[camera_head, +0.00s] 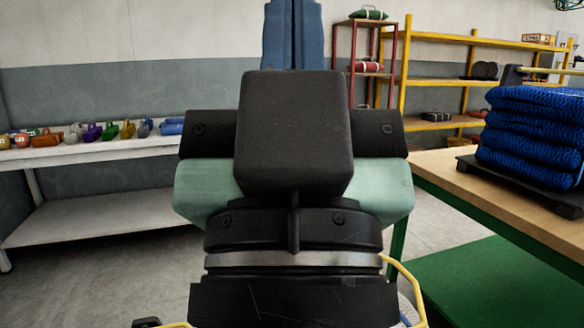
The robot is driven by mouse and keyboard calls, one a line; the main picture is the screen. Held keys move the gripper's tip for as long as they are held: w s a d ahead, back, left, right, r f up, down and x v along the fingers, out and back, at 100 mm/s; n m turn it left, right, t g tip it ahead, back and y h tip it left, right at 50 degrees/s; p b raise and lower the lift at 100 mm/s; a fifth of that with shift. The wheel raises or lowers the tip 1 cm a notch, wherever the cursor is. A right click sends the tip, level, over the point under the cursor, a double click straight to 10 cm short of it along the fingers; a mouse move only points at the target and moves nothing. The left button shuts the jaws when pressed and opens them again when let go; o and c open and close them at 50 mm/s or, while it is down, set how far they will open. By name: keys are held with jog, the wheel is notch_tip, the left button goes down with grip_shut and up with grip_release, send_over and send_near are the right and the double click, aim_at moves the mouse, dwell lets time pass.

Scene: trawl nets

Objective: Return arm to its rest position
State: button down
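My own arm fills the middle of the head view, with black and pale green links folded up close to the camera. I cannot make out my gripper or its fingertips in this view. The arm hides much of the room's centre behind it.
At the right, a wooden-topped table (452,183) with green legs bears a stack of blue netting (530,135) on a black pallet. A white shelf (95,152) with several coloured items stands left. Yellow racks (440,80) and a red rack (352,60) stand behind. Grey floor (135,268) shows left.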

notch_tip(320, 180, up, 31)
jog(key=p, duration=2.8)
jog(key=shift+f, duration=0.2)
